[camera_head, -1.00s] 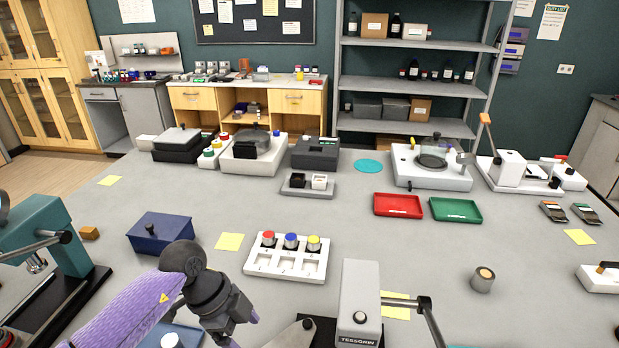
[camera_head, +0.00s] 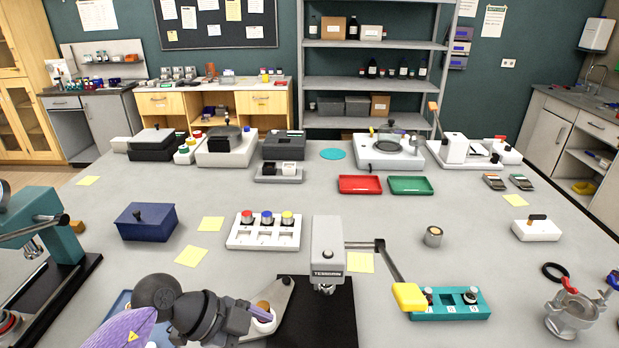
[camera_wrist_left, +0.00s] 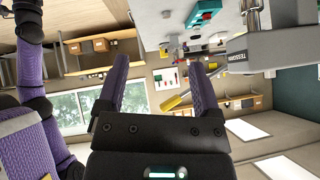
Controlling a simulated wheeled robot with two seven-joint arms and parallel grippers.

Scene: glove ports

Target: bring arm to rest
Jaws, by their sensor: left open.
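My left arm comes in at the bottom left of the head view, purple with a dark wrist. Its gripper (camera_head: 262,316) is over the near left part of the grey press marked TESSGRAW (camera_head: 328,250); whether it touches is unclear. In the left wrist view the two purple fingers (camera_wrist_left: 166,88) are wide apart with nothing between them. The press head (camera_wrist_left: 270,52) shows to their right there, and its yellow lever handle (camera_wrist_left: 172,103) appears beyond the fingers. My right gripper is in neither view.
The yellow lever handle (camera_head: 408,296) sticks out right of the press, by a teal block (camera_head: 455,304). A teal microscope-like device (camera_head: 40,225) stands at left, a blue box (camera_head: 146,222) behind my arm. A white tray (camera_head: 264,233) with coloured caps lies farther back. The table around the grey cylinder (camera_head: 433,237) is clear.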

